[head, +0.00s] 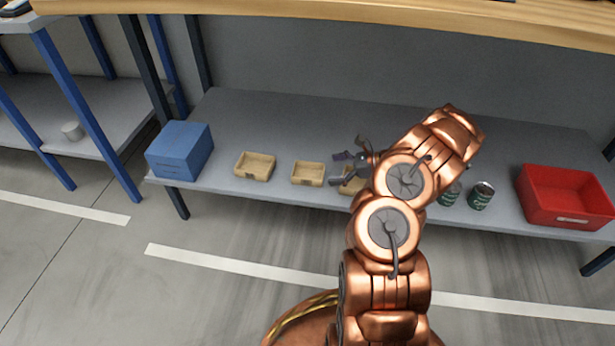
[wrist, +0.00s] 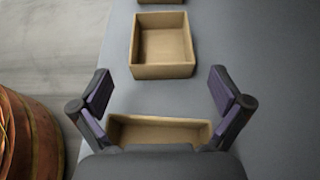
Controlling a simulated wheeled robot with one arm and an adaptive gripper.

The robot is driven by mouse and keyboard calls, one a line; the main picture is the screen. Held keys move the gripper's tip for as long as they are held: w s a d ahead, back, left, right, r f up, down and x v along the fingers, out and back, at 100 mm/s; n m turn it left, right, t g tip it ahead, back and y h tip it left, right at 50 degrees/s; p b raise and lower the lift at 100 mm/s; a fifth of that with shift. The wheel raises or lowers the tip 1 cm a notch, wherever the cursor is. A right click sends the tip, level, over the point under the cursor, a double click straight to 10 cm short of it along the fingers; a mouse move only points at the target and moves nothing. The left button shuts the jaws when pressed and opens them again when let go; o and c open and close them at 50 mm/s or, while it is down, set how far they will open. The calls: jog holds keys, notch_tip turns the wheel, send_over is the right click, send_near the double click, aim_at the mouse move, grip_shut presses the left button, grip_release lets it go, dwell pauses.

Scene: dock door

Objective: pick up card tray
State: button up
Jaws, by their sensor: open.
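Three tan card trays stand in a row on the grey lower shelf. The left tray (head: 255,166) and the middle tray (head: 307,173) are in full view in the head view. The right tray (head: 349,186) is mostly hidden there by my arm and gripper. My gripper (head: 346,168) is open above the right tray. In the wrist view a near tray (wrist: 160,131) lies between and below the open fingers of my gripper (wrist: 163,108), its lower part hidden by the gripper body. Another tray (wrist: 161,68) stands beyond, apart from the fingers, and is empty.
The grey shelf (head: 270,115) holds a blue box (head: 180,150) at the left, green cans (head: 481,195) right of my arm, and a red bin (head: 565,195) at the right. A wooden top (head: 400,18) overhangs the shelf. Shelf space behind the trays is clear.

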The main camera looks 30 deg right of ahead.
aim_at(321, 172)
jog(key=b+x, duration=0.2)
jog(key=x, duration=0.1)
jog(key=shift+w+a+f, duration=0.15)
jog(key=shift+f, duration=0.2)
jog(key=shift+w+a, duration=0.3)
